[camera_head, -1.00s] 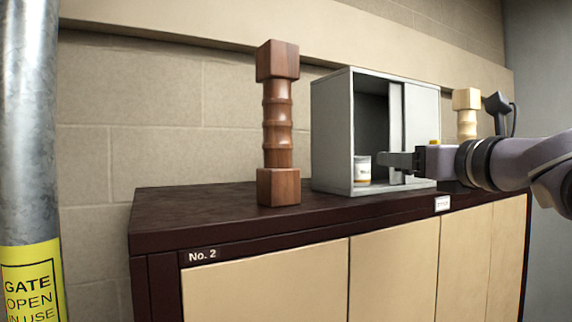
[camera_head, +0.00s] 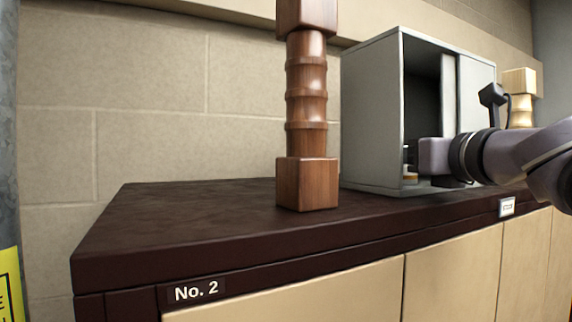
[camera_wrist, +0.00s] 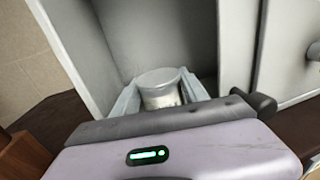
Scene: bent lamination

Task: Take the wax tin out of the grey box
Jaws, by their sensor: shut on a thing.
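The grey box (camera_head: 372,110) stands on the dark cabinet top, its front open on the left and covered by a panel (camera_head: 476,95) on the right. The wax tin (camera_wrist: 160,88), a small pale cylinder with a light lid, is upright in the open part; in the head view only a sliver of it (camera_head: 410,178) shows beside my wrist. My gripper (camera_wrist: 160,94) reaches in through the opening, one finger on each side of the tin, shut on it. The tin's base is hidden, so I cannot tell whether it touches the box floor.
A dark turned wooden post (camera_head: 307,120) stands left of the box. The cabinet top (camera_head: 180,215) is clear at the left.

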